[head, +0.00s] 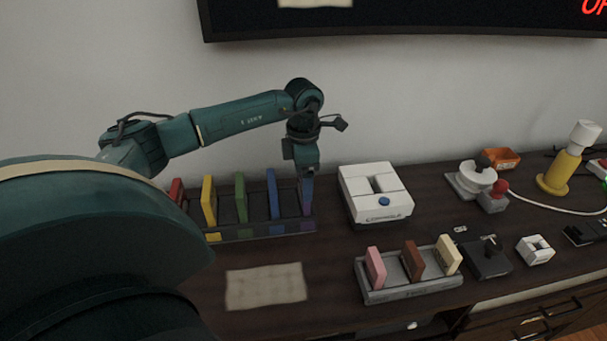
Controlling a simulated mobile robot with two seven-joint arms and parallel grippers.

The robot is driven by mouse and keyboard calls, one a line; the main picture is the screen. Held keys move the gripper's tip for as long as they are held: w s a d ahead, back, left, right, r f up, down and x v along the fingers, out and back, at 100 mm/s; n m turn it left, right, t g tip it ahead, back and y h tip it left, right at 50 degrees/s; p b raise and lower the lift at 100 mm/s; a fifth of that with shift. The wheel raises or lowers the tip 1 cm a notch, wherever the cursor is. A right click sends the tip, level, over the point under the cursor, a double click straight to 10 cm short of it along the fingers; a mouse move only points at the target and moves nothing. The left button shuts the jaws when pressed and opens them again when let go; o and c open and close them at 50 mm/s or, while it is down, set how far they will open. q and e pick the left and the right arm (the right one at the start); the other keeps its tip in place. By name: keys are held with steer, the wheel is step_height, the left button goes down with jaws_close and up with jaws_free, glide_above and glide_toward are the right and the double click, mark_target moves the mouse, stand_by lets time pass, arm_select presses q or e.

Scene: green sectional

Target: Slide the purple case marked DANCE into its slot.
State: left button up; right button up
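A purple case (307,194) stands upright at the right end of a long grey slotted rack (262,232). Its lettering is not readable. My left gripper (305,172) points straight down over it, with the fingers at the top of the case and hiding it. Whether the fingers press on it is not clear. The case's lower edge is at the rightmost slot, by a purple mark on the rack's front; how deep it sits I cannot tell. My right gripper is out of view.
Red (177,191), yellow (209,200), green (241,197) and blue (273,194) cases stand in the rack. A white console (376,194) is to its right. A smaller rack (412,289) with three cases is in front. A beige mat (265,287) lies flat.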

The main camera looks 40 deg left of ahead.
arm_select(q)
steer(key=shift+f+b, duration=0.55)
steer(key=shift+f, duration=0.35)
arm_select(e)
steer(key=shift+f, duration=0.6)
arm_select(q)
steer(key=o, duration=0.9)
step_height(320, 180, up, 13)
steer(key=shift+r, duration=0.1)
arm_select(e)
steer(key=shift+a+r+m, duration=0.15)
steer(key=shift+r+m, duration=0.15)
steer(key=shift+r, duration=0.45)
arm_select(q)
steer(key=shift+s, duration=0.1)
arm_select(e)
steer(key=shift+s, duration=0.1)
